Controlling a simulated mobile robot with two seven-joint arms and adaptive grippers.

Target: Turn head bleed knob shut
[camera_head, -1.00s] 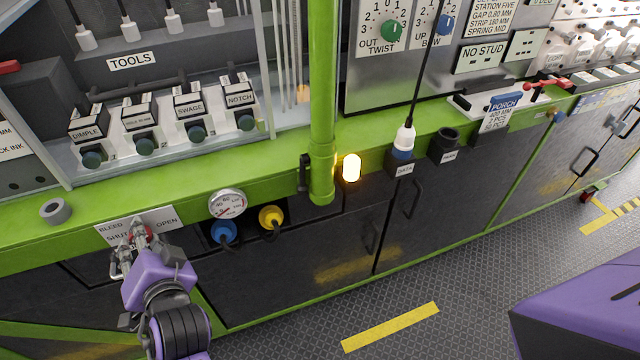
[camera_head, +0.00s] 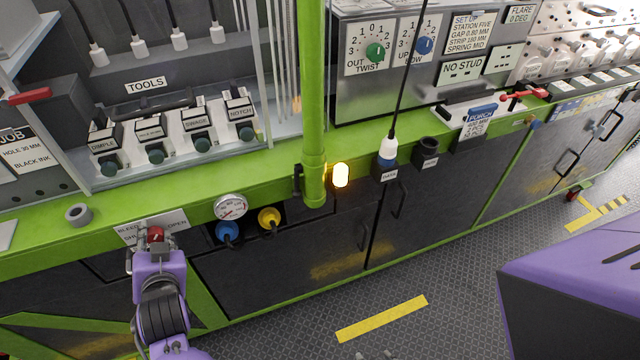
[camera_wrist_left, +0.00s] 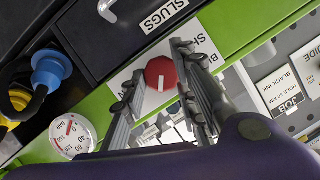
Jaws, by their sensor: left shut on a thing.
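The red bleed knob (camera_head: 155,235) sits on the front of the green bench edge, at a white label plate (camera_head: 172,222) lettered BLEED, SHUT and OPEN. My left gripper (camera_head: 149,245) is at the knob, in front of the plate. In the left wrist view the round red knob (camera_wrist_left: 161,73), with a short white mark on its face, lies between the two grey fingers (camera_wrist_left: 157,88). The gripper is shut on it. The fingers hide part of the plate's lettering. Small grey shapes at the head view's bottom edge may be my right gripper's tips (camera_head: 374,355).
A round pressure gauge (camera_head: 231,207), a blue plug (camera_head: 227,232) and a yellow plug (camera_head: 269,217) are right of the knob. A green post (camera_head: 314,120) and lit amber lamp (camera_head: 341,176) stand farther right.

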